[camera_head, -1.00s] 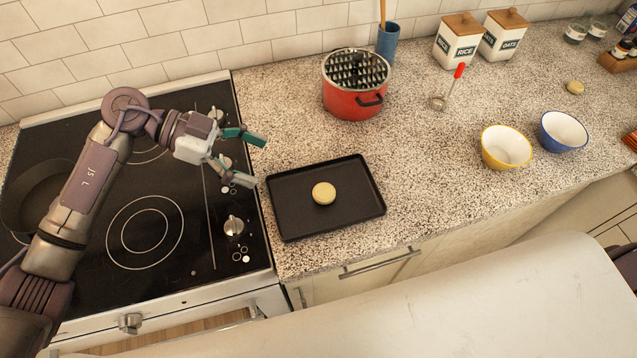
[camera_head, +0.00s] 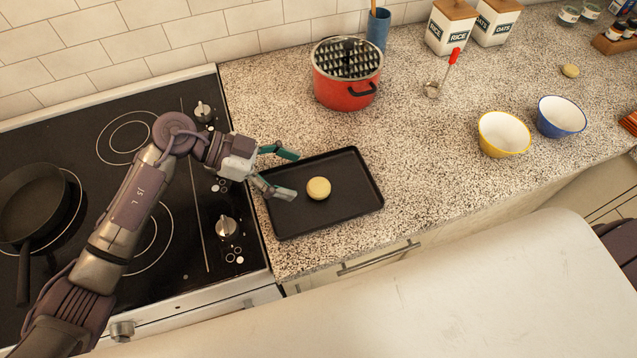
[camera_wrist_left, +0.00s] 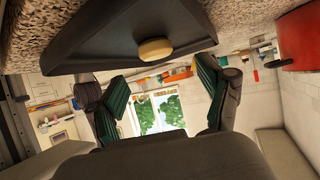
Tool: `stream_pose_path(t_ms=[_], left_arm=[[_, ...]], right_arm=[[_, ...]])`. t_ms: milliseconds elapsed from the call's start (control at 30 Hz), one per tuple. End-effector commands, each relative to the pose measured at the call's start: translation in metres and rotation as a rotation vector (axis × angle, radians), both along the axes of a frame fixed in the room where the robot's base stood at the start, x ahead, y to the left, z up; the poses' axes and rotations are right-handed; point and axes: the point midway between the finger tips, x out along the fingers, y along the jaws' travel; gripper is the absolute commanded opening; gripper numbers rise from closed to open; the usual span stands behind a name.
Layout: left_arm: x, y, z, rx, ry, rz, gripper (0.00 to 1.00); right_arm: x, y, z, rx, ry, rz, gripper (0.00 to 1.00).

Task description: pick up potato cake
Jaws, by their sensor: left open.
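A pale yellow round potato cake (camera_head: 318,188) lies on a black rectangular tray (camera_head: 350,207) on the counter. My left gripper (camera_head: 287,173) is open and empty at the tray's left side, its fingers pointing right toward the cake and apart from it. In the left wrist view, the cake (camera_wrist_left: 155,50) is seen on the tray (camera_wrist_left: 95,47), beyond the two spread fingers of the left gripper (camera_wrist_left: 160,100). A second pale round cake (camera_head: 570,70) lies on the counter at the far right. My right gripper does not show.
A red pot (camera_head: 345,90) stands behind the tray. A yellow bowl (camera_head: 504,135) and a blue bowl (camera_head: 561,117) are to the right. A black pan (camera_head: 32,203) sits on the stove at left. Counter between tray and bowls is clear.

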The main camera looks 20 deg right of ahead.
Motion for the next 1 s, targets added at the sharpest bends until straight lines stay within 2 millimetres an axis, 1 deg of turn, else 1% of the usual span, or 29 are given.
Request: stream_pose_path(t_ms=[200,300,400,600,633,867,900,1000], left_arm=[[-0.012,-0.021,-0.021,-0.002,0.006,-0.002,0.78],[-0.015,-0.031,-0.027,-0.002,0.004,-0.001,0.78],[-0.016,-0.035,-0.031,-0.001,0.001,-0.001,0.78],[-0.016,-0.036,-0.032,0.000,0.000,-0.001,0.78],[-0.016,-0.035,-0.032,0.000,0.000,-0.001,0.77],[-0.016,-0.035,-0.032,0.000,0.000,-0.001,0.38],[-0.016,-0.035,-0.032,0.000,0.000,-0.001,0.32],[-0.016,-0.035,-0.032,0.000,0.000,-0.001,0.17]], right_arm=[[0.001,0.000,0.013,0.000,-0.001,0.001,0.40],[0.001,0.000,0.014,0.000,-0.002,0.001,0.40],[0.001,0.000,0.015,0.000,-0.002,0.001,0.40],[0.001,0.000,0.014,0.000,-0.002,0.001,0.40],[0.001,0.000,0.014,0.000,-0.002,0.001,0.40],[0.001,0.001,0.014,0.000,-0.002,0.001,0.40],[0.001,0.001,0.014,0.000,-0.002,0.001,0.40],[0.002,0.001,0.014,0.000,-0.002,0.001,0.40]])
